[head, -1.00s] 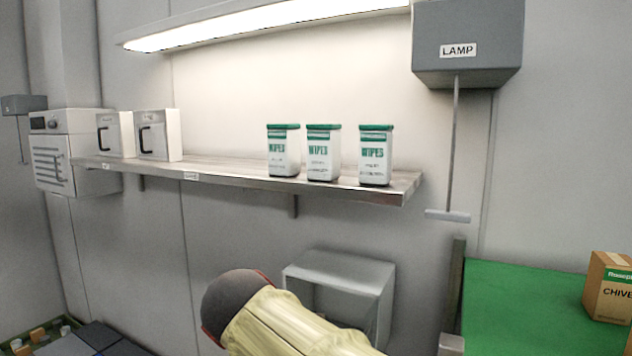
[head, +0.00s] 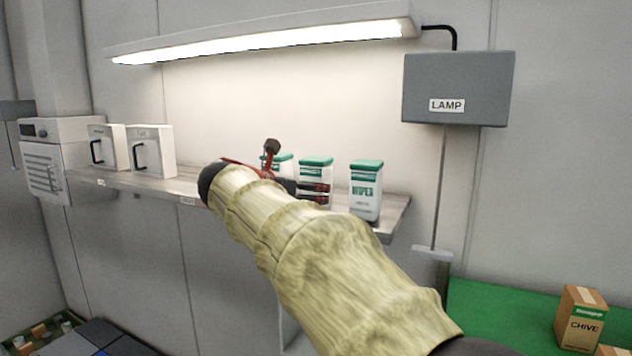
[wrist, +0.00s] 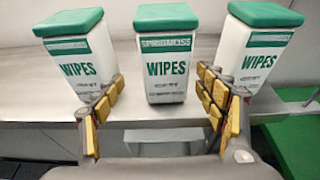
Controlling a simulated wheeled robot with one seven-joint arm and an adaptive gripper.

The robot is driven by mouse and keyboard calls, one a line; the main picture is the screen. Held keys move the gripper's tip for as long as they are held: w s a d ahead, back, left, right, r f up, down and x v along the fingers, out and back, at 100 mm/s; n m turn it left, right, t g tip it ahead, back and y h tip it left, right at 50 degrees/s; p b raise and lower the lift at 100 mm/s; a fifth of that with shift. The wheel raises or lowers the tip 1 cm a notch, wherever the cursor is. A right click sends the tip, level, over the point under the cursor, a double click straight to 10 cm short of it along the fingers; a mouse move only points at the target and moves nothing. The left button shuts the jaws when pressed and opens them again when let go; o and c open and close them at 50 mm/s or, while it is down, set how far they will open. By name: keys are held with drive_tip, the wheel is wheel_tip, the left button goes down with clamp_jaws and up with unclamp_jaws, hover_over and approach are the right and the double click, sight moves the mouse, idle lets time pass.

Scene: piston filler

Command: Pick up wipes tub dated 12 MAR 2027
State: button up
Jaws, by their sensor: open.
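Three white wipes tubs with green lids stand upright in a row on the shelf. In the wrist view they are the left tub (wrist: 82,62), the middle tub (wrist: 166,68) and the right tub (wrist: 252,60). The small print under WIPES is too blurred to read a date on any of them. My gripper (wrist: 160,112) is open and empty, its padded fingers spread to either side of the middle tub's lower part, nearer the camera. In the head view my gripper (head: 300,170) and arm partly hide the left tub (head: 284,160) and middle tub (head: 316,165); the right tub (head: 366,190) is clear.
The metal shelf (head: 160,186) also holds two white boxes with black handles (head: 150,150) at left. A grey lamp box (head: 458,88) hangs at right with a pull rod (head: 440,190). A green surface (head: 500,305) with a chive carton (head: 580,318) is lower right.

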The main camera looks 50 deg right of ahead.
drive_tip(key=x, duration=0.1)
drive_tip(key=p+x, duration=0.1)
drive_tip(key=x, duration=0.3)
drive_tip(key=shift+s+d+r, duration=0.25)
drive_tip(key=shift+s, duration=0.1)
drive_tip(key=shift+w+d+f, duration=0.15)
drive_tip(key=shift+w+d, duration=0.05)
drive_tip(key=shift+d, duration=0.1)
drive_tip(key=shift+a, duration=0.1)
drive_tip(key=shift+s, duration=0.1)
drive_tip(key=shift+c, duration=0.7)
drive_tip(key=c, duration=1.4)
